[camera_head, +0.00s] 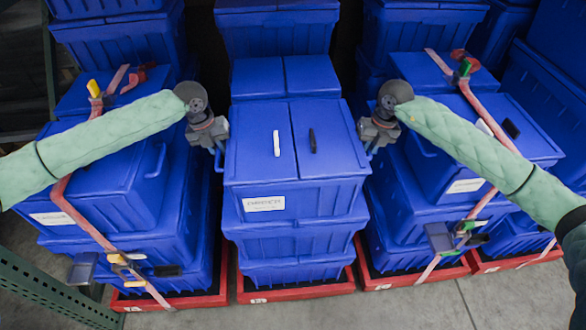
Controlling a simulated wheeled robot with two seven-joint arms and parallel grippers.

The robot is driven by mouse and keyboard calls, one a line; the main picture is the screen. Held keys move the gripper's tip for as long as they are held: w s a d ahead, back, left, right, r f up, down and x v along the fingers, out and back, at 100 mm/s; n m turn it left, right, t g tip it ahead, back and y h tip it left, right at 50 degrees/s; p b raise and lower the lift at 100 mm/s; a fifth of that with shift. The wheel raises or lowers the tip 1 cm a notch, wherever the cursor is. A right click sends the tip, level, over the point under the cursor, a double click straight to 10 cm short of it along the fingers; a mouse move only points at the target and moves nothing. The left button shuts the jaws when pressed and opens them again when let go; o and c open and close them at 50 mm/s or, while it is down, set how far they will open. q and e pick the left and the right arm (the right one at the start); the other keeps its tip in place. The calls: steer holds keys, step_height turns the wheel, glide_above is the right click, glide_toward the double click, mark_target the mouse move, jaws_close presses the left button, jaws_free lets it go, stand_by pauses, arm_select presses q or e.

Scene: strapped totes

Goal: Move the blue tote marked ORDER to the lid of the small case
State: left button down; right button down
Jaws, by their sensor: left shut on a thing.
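A blue tote (330,190) with a two-flap lid tops the middle stack. Its white label (264,203) is too small to read surely, so I cannot confirm it says ORDER. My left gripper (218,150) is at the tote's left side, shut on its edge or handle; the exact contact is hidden. My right gripper (371,146) is at the tote's right side; its fingers are partly hidden and I cannot tell whether they grip. The tote looks level on the tote below. I cannot pick out the small case.
A white stick-like thing (276,143) and a black one (312,140) lie on the lid. Strapped tote stacks stand left (120,190) and right (450,165) on red bases (300,290). More blue totes (277,30) stand behind. Grey floor (400,308) is clear in front.

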arm_select(q)
steer(key=shift+a+r, duration=0.1)
steer(key=shift+r, duration=0.1)
arm_select(e)
steer(key=shift+d+r, duration=0.1)
steer(key=shift+r, duration=0.1)
